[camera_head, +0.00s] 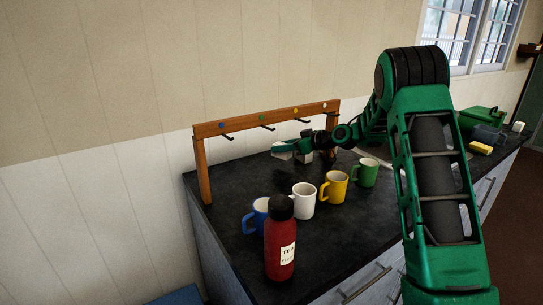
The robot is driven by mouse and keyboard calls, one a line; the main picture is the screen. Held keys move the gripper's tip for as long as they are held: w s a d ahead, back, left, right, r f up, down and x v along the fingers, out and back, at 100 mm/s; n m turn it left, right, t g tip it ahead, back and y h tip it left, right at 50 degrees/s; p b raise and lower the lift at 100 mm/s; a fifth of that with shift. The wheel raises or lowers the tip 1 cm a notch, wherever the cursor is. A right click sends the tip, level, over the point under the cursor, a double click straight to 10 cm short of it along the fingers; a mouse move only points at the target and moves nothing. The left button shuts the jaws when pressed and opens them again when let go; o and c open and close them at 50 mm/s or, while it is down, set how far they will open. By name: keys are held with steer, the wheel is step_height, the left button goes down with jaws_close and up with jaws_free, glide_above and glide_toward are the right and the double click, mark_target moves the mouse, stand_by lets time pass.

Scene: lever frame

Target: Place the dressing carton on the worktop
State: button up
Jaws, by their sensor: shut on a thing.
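My gripper (304,145) is small and dark at the end of my green arm, over the back of the dark worktop (236,208) and behind the mugs. It is shut on a small white carton with a teal top (282,150), which appears to be the dressing carton. The carton is at the gripper's left, below the wooden rack's bar. Its lettering is too small to read, and I cannot tell whether its underside touches the worktop. Another whitish patch (303,157) shows just below the gripper; whether it is part of the carton is unclear.
A wooden peg rack (204,170) stands along the back. A red tea bottle (278,250) and blue (254,217), white (303,200), yellow (334,187) and green (365,173) mugs line the front. A green box (481,118) and yellow block (480,148) are at right. Bare worktop lies left of the mugs.

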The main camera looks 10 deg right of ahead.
steer(key=shift+x, duration=1.4)
steer(key=w+a+f, duration=0.2)
steer(key=shift+w+f, duration=0.15)
steer(key=shift+f, duration=0.15)
steer(key=o, duration=1)
steer(key=v, duration=1)
steer(key=shift+s+d+r, duration=0.15)
steer(key=shift+s+d, duration=0.05)
steer(key=shift+s+d+r, duration=0.2)
steer(key=shift+s+d, duration=0.2)
steer(key=shift+s, duration=0.1)
